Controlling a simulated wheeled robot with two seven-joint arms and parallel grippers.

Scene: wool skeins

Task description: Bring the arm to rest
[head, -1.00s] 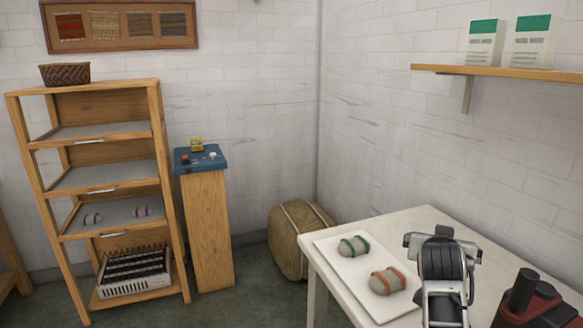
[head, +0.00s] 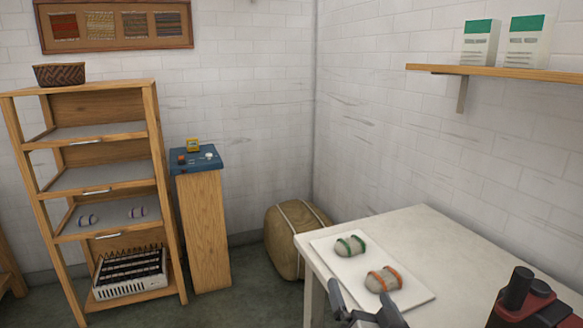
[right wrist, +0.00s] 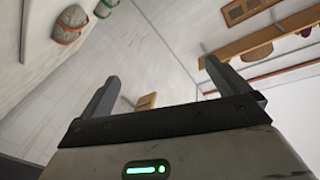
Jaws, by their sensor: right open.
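My right gripper (head: 362,292) is at the bottom of the head view, by the table's front edge and in front of the skeins. Its two fingers are spread with nothing between them, as the right wrist view (right wrist: 163,85) also shows. A grey skein with green bands (head: 350,245) and a grey skein with orange bands (head: 384,280) lie on a white tray (head: 408,293) on the table. The gripper appears apart from both. The two skeins also show at the upper left of the right wrist view. My left gripper is out of view.
The white table (head: 430,235) is bare behind and right of the tray. A wooden shelf unit (head: 153,150) stands at left with small banded skeins on one shelf. Beside it is a blue-topped pedestal (head: 205,230). A tan bale (head: 284,250) sits on the floor behind the table.

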